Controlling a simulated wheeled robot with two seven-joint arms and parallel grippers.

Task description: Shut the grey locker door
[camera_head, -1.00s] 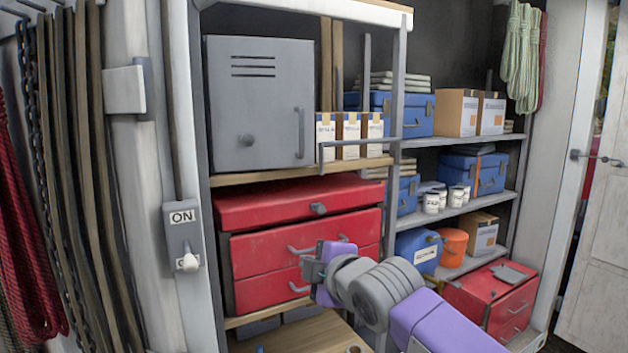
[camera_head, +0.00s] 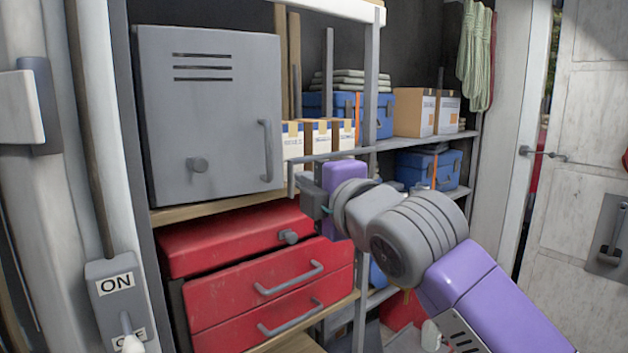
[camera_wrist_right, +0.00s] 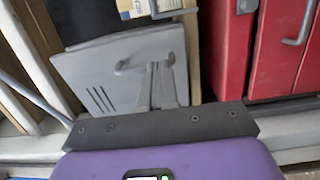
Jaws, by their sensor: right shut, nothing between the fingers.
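The grey locker (camera_head: 208,110) stands on the upper wooden shelf at the left in the head view. Its door (camera_head: 225,135) has three slots near the top, a round knob and an upright handle (camera_head: 266,150) at its right edge. I cannot tell whether the door is fully shut or slightly ajar. My right gripper (camera_head: 306,205) is shut and empty, right of and below the handle, apart from the locker in the head view. In the right wrist view the grey door (camera_wrist_right: 92,80) lies beyond the fingers (camera_wrist_right: 160,88). My left gripper is not in view.
A red drawer chest (camera_head: 265,290) sits below the locker. A grey rail (camera_head: 325,157) runs before small cartons (camera_head: 318,138) right of the locker. A shelf post (camera_head: 370,75) and blue boxes (camera_head: 428,165) stand further right. An ON switch (camera_head: 118,285) is at lower left.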

